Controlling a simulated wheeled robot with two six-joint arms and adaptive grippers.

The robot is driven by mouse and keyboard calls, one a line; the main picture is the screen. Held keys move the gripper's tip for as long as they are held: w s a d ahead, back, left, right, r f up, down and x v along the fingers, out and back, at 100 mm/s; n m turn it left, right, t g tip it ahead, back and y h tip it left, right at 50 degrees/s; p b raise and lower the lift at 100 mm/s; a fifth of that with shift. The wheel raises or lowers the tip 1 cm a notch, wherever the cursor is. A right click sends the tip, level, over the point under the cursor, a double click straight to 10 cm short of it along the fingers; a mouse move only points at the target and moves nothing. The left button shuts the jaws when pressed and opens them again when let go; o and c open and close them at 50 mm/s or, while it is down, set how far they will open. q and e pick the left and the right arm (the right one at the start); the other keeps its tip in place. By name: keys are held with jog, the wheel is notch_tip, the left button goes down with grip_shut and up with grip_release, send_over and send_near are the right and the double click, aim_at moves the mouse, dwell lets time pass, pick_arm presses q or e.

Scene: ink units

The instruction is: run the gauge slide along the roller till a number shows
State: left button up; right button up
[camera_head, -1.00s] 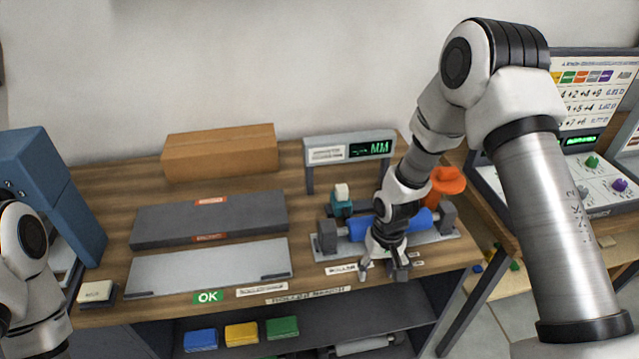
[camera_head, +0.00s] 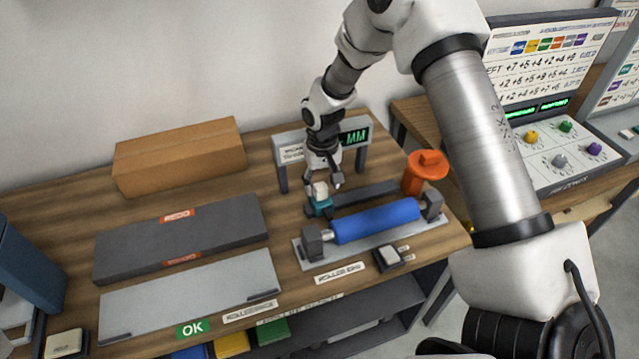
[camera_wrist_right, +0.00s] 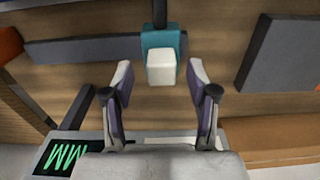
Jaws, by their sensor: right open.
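The gauge slide (camera_head: 319,206) is a teal block with a white knob, on a dark rail behind the left end of the blue roller (camera_head: 377,220). The roller lies in a grey cradle. My right gripper (camera_head: 327,185) is open just above and behind the slide. In the right wrist view, the white knob (camera_wrist_right: 161,67) of the teal slide (camera_wrist_right: 160,39) lies between the lines of the spread fingertips (camera_wrist_right: 158,70), with gaps on both sides. The gauge display (camera_head: 355,137) shows green "MM"; my arm hides part of it. My left gripper is out of view.
The display stand is close behind my right gripper. An orange knob-topped post (camera_head: 425,170) stands right of the rail. A small button box (camera_head: 389,257) sits in front of the roller. Dark and light plates and a cardboard box (camera_head: 180,157) lie left.

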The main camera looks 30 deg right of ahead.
aim_at(320, 185)
jog(key=f, duration=0.1)
jog(key=w+f, duration=0.1)
jog(key=f, duration=0.1)
jog(key=shift+w+f, duration=0.1)
jog(key=shift+f, duration=0.05)
jog(key=shift+s+r, duration=0.2)
jog(key=shift+s, duration=0.1)
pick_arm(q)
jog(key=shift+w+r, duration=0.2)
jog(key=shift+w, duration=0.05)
pick_arm(e)
grip_shut()
